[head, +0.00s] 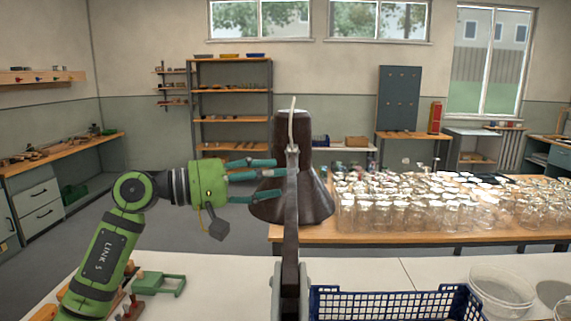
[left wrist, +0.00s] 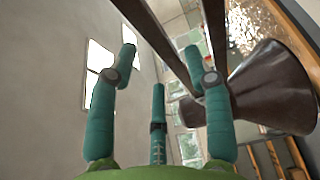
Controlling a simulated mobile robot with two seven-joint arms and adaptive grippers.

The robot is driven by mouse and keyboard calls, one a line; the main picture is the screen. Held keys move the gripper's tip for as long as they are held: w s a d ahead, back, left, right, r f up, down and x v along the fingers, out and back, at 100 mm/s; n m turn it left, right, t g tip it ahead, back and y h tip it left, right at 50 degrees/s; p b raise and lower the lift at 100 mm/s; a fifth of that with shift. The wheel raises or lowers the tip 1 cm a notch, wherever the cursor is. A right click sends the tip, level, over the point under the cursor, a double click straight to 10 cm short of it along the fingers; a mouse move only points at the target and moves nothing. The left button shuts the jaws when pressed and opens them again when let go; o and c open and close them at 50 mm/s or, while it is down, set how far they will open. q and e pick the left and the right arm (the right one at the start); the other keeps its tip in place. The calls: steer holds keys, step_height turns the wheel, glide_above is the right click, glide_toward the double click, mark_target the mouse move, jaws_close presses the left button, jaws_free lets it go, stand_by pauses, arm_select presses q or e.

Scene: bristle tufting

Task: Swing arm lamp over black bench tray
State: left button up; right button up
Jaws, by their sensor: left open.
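The lamp has a dark brown, cone-shaped shade (head: 314,200) and an upright dark arm (head: 290,235) rising from a grey bracket on the near bench. The shade also shows at the right of the left wrist view (left wrist: 275,92), with the lamp's arm bars (left wrist: 217,55) crossing the top. My left gripper (head: 268,178) is open, its green fingers overlapping the shade's left side and reaching toward the arm. In the left wrist view (left wrist: 165,70) the fingers are spread with nothing held; contact is unclear. I cannot make out a black tray. My right gripper is out of view.
A blue basket (head: 395,303) and a clear round tub (head: 500,290) stand on the near white bench (head: 235,270). A green holder (head: 158,284) lies at left. Many glass jars (head: 430,205) crowd the wooden table behind the lamp.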

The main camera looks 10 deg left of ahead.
arm_select(q)
steer(key=p+x, duration=0.1)
steer(key=x, duration=0.2)
steer(key=shift+w+d+f, duration=0.1)
steer(key=shift+w+d, duration=0.05)
steer(key=shift+w, duration=0.15)
jaws_close()
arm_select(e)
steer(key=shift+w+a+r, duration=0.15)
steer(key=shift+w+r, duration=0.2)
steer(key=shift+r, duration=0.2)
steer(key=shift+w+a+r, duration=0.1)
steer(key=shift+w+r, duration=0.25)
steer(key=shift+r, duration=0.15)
